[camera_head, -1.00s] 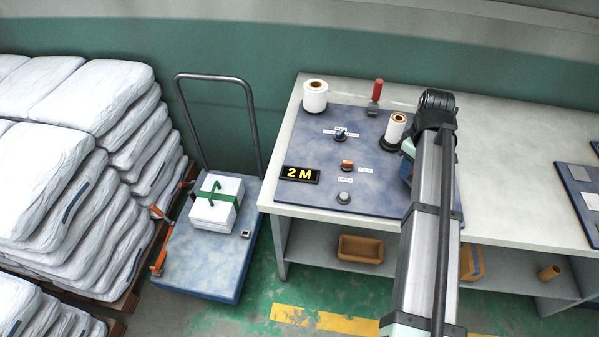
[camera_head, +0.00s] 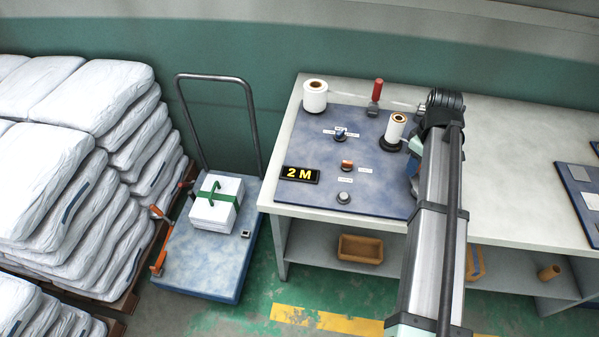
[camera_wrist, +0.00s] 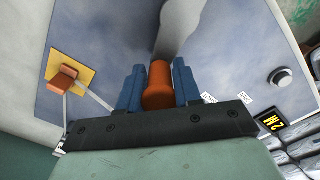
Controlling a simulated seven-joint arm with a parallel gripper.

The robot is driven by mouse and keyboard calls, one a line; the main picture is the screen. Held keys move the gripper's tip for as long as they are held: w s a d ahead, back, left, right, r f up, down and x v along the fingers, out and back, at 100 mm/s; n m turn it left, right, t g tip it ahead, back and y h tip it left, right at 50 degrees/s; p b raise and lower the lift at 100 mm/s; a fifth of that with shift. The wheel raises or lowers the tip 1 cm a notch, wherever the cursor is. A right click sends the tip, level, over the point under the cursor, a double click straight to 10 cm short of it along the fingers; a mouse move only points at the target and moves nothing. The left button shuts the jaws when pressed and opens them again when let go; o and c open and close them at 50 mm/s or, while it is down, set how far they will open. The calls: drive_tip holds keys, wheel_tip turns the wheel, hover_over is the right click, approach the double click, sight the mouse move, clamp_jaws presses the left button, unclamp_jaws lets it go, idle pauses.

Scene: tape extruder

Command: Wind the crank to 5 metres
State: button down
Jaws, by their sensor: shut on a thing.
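The black display (camera_head: 300,174) reads "2 M" in yellow on the blue panel (camera_head: 290,205); it also shows at the lower right of the wrist view (camera_wrist: 269,122). In the wrist view my gripper (camera_wrist: 158,82) has its blue fingers either side of an orange cylindrical grip (camera_wrist: 159,85), which looks like the crank's handle, and is shut on it. A grey bar (camera_wrist: 180,25), likely the crank arm, runs beyond it. In the head view my arm hides the crank and most of my gripper; only a bit of blue shows beside the arm.
The wrist view shows an orange block on a yellow plate (camera_wrist: 87,58).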

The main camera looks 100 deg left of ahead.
drive_tip(key=shift+w+d, duration=0.2)
drive_tip(key=shift+d, duration=0.05)
drive_tip(key=shift+w+f, duration=0.1)
drive_tip(key=shift+w, duration=0.75)
drive_tip(key=shift+w+d, duration=0.2)
drive_tip(key=shift+w, duration=0.6)
